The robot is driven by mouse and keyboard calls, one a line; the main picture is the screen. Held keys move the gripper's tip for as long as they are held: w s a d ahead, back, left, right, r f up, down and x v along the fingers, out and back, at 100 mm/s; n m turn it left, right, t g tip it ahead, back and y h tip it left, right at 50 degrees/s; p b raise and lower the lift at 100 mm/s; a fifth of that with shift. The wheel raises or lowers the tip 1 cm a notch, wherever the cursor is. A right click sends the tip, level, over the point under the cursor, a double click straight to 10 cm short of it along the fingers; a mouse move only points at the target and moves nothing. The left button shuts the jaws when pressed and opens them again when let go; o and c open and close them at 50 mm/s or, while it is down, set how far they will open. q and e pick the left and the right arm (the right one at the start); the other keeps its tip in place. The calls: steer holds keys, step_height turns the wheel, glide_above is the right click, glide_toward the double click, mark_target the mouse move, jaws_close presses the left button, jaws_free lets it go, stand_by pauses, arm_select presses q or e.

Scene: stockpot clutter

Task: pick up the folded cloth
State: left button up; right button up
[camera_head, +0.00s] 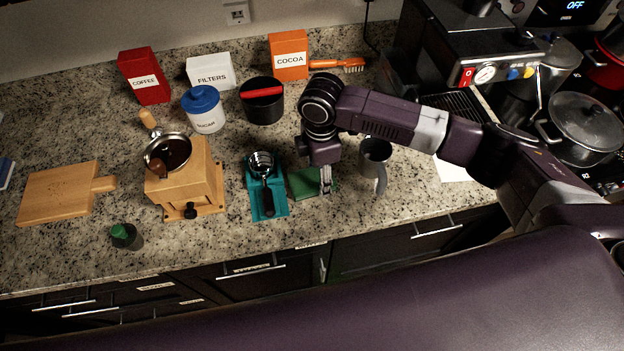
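The folded cloth (302,184) is a small dark green piece lying flat on the granite counter, just right of the teal mat. My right gripper (326,187) points straight down at the cloth's right end, with its fingertips low over or at it. The fingers are seen nearly edge-on and cover part of that end, so I cannot tell whether they are open, shut or touching the cloth. My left gripper is out of view.
A portafilter (267,198) rests on the teal mat (281,208). A metal pitcher (374,165) stands close right of my gripper. A wooden grinder (196,192) stands left, a black bin (263,110) behind. Counter in front of the cloth is clear.

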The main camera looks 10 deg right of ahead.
mark_target(319, 176)
steer(key=c, duration=0.5)
steer(key=shift+o, duration=0.2)
steer(key=shift+r, duration=0.2)
step_height(319, 176, up, 20)
steer(key=b, duration=0.3)
steer(key=shift+f+b, duration=0.15)
steer(key=shift+b, duration=0.25)
